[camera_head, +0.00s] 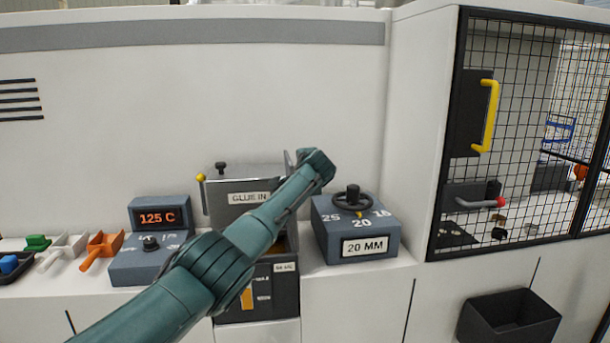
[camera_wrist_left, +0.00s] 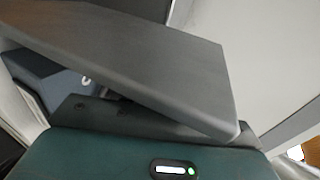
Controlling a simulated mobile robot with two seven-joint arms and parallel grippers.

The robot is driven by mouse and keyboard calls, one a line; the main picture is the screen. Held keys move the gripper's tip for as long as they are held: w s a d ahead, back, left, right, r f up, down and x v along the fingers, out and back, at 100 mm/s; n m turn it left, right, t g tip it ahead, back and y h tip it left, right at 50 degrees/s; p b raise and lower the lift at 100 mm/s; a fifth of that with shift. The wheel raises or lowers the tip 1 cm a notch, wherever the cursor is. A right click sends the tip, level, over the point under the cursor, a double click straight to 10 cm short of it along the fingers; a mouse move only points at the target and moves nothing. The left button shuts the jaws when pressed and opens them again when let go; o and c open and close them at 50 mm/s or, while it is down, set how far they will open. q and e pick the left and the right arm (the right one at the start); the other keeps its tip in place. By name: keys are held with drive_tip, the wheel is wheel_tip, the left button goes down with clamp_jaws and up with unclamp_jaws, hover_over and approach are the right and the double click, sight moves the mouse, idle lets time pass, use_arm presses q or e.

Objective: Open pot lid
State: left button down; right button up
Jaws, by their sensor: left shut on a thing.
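The glue pot (camera_head: 225,212) is a grey box with a "GLUE IN" label, in the middle of the head view behind my left arm. Its grey top (camera_head: 240,174) carries a small black knob, and a yellow ball sits at its left corner. My left gripper (camera_head: 292,162) is at the pot's upper right and is shut on part of the lid. The arm hides the pot's right front and the exact contact. In the left wrist view a large grey slab fills the area just beyond my teal gripper body; its fingertips are not clear. My right gripper is not in view.
A blue-grey "20 MM" dial box (camera_head: 357,229) stands close right of the pot. A "125 C" control box (camera_head: 150,243) stands left, beside coloured scoops (camera_head: 100,246). A mesh door (camera_head: 520,140) with a yellow handle is at the right. A black bin (camera_head: 508,318) hangs below.

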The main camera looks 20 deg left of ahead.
use_arm(q)
drive_tip(key=shift+r, duration=0.15)
drive_tip(key=c, duration=1.1)
unclamp_jaws()
drive_tip(key=b+v, duration=0.3)
drive_tip(key=v, duration=1)
drive_tip(key=shift+b, duration=0.4)
drive_tip(key=shift+d, duration=0.1)
